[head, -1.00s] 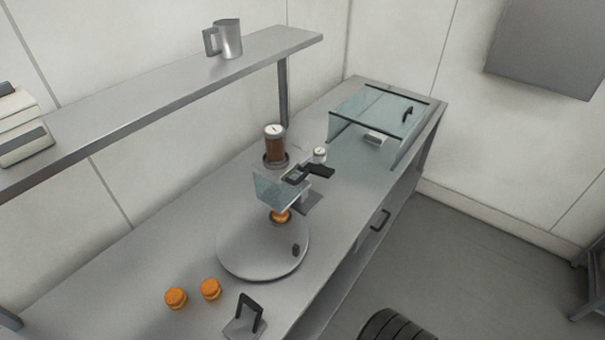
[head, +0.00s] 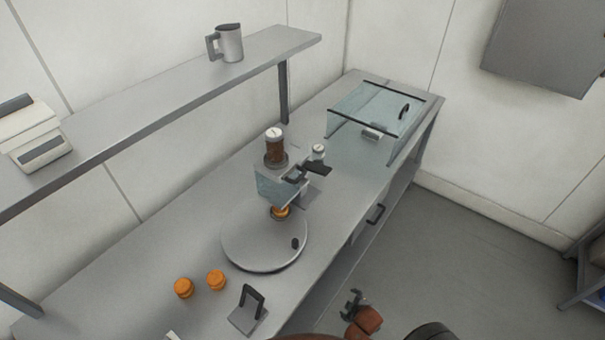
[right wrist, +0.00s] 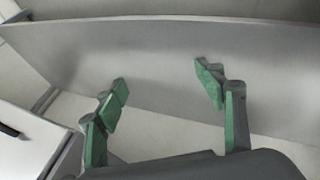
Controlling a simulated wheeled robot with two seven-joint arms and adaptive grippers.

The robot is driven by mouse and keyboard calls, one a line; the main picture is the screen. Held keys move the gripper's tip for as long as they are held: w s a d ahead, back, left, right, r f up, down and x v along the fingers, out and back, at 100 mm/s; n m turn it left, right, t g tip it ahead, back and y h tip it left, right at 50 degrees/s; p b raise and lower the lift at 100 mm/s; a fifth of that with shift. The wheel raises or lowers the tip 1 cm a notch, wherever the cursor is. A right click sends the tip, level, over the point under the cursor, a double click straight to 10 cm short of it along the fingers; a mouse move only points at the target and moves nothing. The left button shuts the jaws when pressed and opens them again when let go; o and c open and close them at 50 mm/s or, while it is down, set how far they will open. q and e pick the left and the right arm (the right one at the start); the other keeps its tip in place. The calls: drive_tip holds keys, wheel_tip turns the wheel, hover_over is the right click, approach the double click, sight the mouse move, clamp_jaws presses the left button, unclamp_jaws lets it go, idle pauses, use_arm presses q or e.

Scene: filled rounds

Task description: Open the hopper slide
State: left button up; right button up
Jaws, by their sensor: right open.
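The hopper (head: 275,148) is a clear upright cylinder with brown filling and a pale lid, standing over the bench machine. I cannot tell for sure which part is the slide. A round orange-topped piece (head: 281,211) sits under the machine at the edge of the turntable (head: 262,250). My right gripper (head: 353,298) is low in front of the bench, well apart from the hopper. In the right wrist view its green-padded fingers (right wrist: 163,82) are spread and empty. My left gripper is out of sight.
Two orange-topped rounds (head: 216,280) and a plate with a black handle (head: 250,305) lie on the near bench. A clear cover (head: 375,110) stands at the far end. A shelf (head: 160,90) with a jug (head: 229,43) runs above. Open floor (head: 460,250) lies right.

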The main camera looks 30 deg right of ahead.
drive_tip(key=w+d+r+n+t+p, duration=0.1)
drive_tip(key=w+r, duration=0.2)
drive_tip(key=r, duration=0.5)
drive_tip(key=w+d+r+n+t+p, duration=0.1)
drive_tip(key=w+r, duration=0.2)
drive_tip(key=r, duration=0.5)
drive_tip(key=n+t+y+p, duration=0.3)
drive_tip(key=n+t+y, duration=0.6)
drive_tip(key=n, duration=2.3)
approach(300, 176)
drive_tip(key=w, duration=0.3)
drive_tip(key=x, duration=0.2)
drive_tip(key=p+x, duration=0.1)
drive_tip(key=x, duration=0.1)
drive_tip(key=a+p+x, duration=0.1)
drive_tip(key=x, duration=0.1)
drive_tip(key=shift+s+f, duration=0.2)
drive_tip(key=shift+f, duration=0.1)
drive_tip(key=shift+w+a+f+p, duration=0.1)
drive_tip(key=shift+w+a+p, duration=0.2)
drive_tip(key=shift+w, duration=0.3)
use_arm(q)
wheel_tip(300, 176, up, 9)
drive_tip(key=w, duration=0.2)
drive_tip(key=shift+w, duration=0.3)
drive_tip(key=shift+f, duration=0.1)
use_arm(e)
drive_tip(key=shift+c, duration=0.4)
